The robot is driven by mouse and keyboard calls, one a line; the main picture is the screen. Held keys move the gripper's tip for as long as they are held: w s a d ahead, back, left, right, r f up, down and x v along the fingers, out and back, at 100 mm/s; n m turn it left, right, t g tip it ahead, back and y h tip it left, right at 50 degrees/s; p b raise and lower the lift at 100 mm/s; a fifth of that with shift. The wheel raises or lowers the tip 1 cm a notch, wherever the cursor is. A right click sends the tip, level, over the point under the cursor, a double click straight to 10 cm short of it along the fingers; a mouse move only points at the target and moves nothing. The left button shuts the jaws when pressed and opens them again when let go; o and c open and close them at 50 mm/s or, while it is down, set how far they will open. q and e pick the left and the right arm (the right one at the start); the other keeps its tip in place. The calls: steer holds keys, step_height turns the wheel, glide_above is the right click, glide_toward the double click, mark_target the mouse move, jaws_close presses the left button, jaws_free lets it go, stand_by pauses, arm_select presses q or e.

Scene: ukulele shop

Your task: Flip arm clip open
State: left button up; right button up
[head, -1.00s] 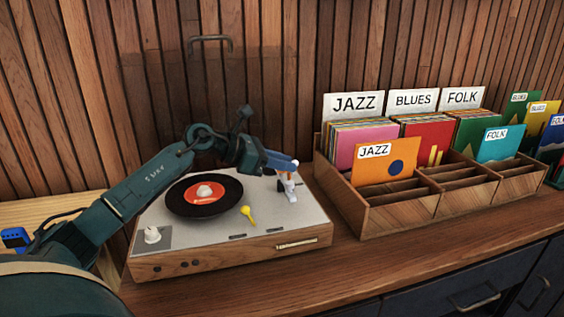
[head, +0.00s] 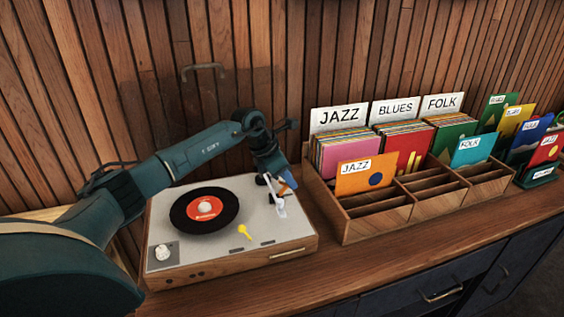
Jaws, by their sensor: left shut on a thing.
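The turntable (head: 163,232) sits on the wooden counter with a black record (head: 185,208) with an orange label on it. The white tonearm (head: 279,208) stands at the right side of the deck. The arm clip beside it is small and mostly hidden by my gripper. My left gripper (head: 281,187) points down at the tonearm's rest and is shut on the arm clip there; small white, blue and orange parts show at its fingertips. Whether the clip is open or closed cannot be told. My right gripper is not in view.
A wooden record crate (head: 375,226) with JAZZ, BLUES and FOLK dividers stands close to the turntable's right. The slatted wall is behind. The counter's front strip (head: 400,255) is clear.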

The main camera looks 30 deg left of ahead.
arm_select(q)
steer(key=shift+w+d+f+g+y, duration=0.3)
steer(key=shift+w+g+y, duration=0.1)
steer(key=shift+g+y, duration=0.35)
steer(key=shift+w+d+f+g+y, duration=0.35)
steer(key=shift+g+y, duration=0.3)
steer(key=shift+g, duration=0.2)
steer(key=shift+a, duration=0.1)
steer(key=o, duration=1)
steer(key=r, duration=0.8)
steer(key=s+a+r+b, duration=0.1)
steer(key=r, duration=0.4)
steer(key=shift+s, duration=0.1)
